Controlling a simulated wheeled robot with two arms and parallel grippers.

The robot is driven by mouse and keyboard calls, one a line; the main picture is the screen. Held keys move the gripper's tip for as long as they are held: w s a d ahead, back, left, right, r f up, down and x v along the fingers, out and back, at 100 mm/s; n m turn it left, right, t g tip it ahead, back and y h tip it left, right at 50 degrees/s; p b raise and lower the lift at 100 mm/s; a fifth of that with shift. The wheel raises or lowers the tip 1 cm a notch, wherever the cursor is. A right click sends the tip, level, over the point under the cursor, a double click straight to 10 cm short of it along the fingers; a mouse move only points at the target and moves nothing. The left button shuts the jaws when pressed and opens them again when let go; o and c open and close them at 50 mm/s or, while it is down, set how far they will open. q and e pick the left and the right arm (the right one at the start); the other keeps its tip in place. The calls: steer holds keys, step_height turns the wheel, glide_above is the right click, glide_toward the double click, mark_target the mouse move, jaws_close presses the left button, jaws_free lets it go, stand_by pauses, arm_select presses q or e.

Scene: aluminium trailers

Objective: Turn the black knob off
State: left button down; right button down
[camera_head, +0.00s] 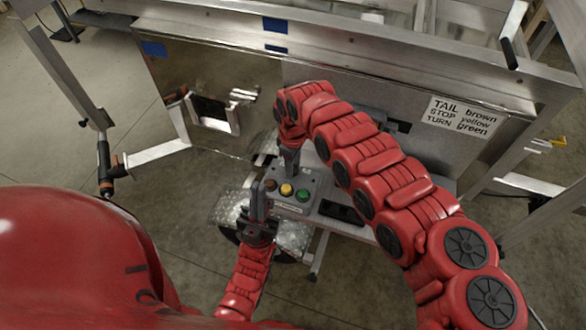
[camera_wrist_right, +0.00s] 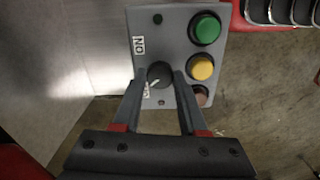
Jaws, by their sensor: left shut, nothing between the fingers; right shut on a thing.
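The black knob (camera_wrist_right: 159,74) sits on a grey control box (camera_wrist_right: 175,25), seen in the right wrist view. My right gripper (camera_wrist_right: 161,78) is shut on the knob, one finger on each side. A white mark on the knob points toward the lower left. An ON label (camera_wrist_right: 139,45) is beside the box's upper left edge; a second label (camera_wrist_right: 146,87) is partly hidden by a finger. In the head view the right gripper (camera_head: 289,165) reaches down to the box (camera_head: 293,206) and hides the knob. My left gripper (camera_head: 260,205) is shut and empty at the box's left.
The box carries a green button (camera_wrist_right: 205,28), a yellow button (camera_wrist_right: 201,67) and a brownish-red button (camera_wrist_right: 200,95). A metal trailer panel with a TAIL/STOP/TURN sign (camera_head: 462,117) stands behind. Concrete floor (camera_head: 190,245) is open at the left.

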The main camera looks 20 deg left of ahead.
steer(key=shift+n+b, duration=0.5)
steer(key=shift+n, duration=0.3)
steer(key=shift+c, duration=2.2)
jaws_free()
step_height(320, 180, up, 17)
steer(key=b, duration=0.2)
steer(key=shift+r, duration=0.2)
